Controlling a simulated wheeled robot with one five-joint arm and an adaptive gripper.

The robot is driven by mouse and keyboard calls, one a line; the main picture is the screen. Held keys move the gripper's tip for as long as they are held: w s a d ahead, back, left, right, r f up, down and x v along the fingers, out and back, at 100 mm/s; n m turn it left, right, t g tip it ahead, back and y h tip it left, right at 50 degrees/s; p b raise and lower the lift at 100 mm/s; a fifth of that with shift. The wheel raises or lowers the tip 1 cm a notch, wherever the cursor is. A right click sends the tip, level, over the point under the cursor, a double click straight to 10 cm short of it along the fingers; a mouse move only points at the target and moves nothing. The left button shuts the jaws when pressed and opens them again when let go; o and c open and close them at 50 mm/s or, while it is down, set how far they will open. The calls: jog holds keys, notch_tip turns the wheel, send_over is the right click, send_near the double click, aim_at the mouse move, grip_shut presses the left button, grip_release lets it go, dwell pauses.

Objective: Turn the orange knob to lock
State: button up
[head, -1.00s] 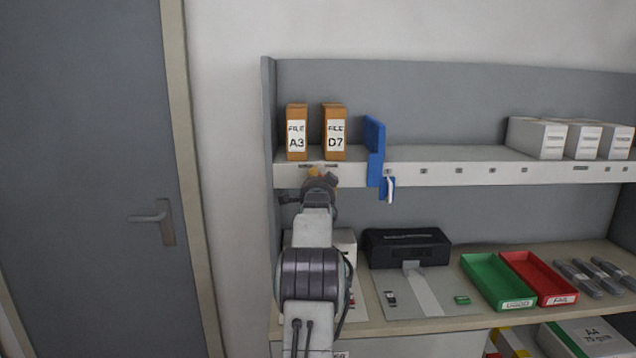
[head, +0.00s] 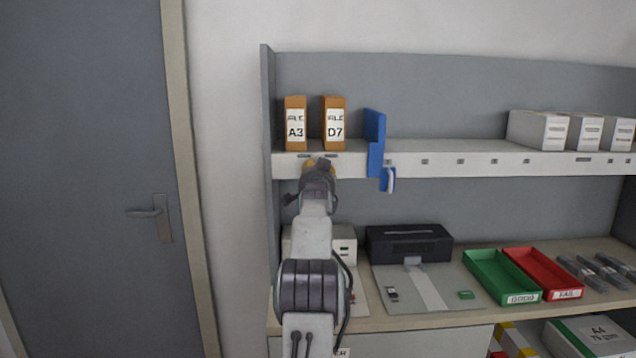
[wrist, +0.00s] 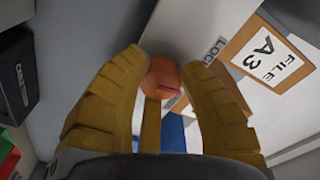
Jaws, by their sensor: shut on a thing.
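The orange knob (wrist: 163,78) shows in the wrist view between the tips of my yellow-fingered gripper (wrist: 165,70). It is round with a red mark at its lower right. The gripper is shut on it. A label (wrist: 216,50), partly hidden, reads "LOC" beside the knob on a pale surface. In the head view my gripper (head: 319,166) is at the front edge of the upper shelf (head: 450,163), below the two files. My own arm hides the knob there.
Orange file A3 (head: 295,125) and file D7 (head: 334,125) stand above the gripper. Below are a black cartridge (head: 408,244), a green tray (head: 500,277) and a red tray (head: 543,275).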

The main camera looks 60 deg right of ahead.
jog(key=shift+w+f+n+b, duration=0.1)
jog(key=shift+n+b, duration=0.4)
jog(key=shift+n, duration=1.7)
jog(key=o, duration=0.7)
jog(key=shift+o, duration=1.4)
jog(key=shift+w, duration=0.15)
jog(key=shift+o, duration=1.2)
jog(key=shift+a, duration=0.1)
jog(key=v, duration=1.2)
jog(key=shift+f, duration=0.15)
